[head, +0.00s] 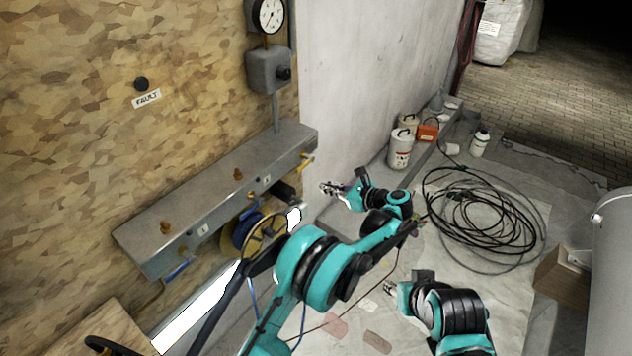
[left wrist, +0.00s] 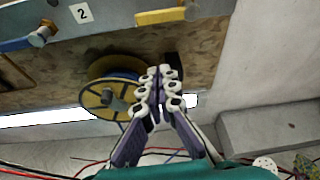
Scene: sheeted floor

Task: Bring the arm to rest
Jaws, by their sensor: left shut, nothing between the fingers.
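My left arm (head: 315,268) is teal and black and reaches up from the bottom of the head view, bending back left at the wrist. My left gripper (head: 327,188) is shut and empty, in the air near the right end of the metal manifold. In the left wrist view its fingertips (left wrist: 158,76) meet, with a yellow-rimmed cable reel (left wrist: 108,100) behind them. My right arm (head: 447,308) is folded low at the bottom right. Only a small part of my right gripper (head: 388,288) shows, and its finger opening is unclear.
A metal manifold (head: 215,195) with valve handles runs along the wooden panel, with a gauge (head: 269,15) above. The reel (head: 265,238) hangs below it. A coil of black cable (head: 480,215) lies on the sheeted floor. Canisters (head: 401,150) stand by the wall. A cardboard box (head: 562,275) is at right.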

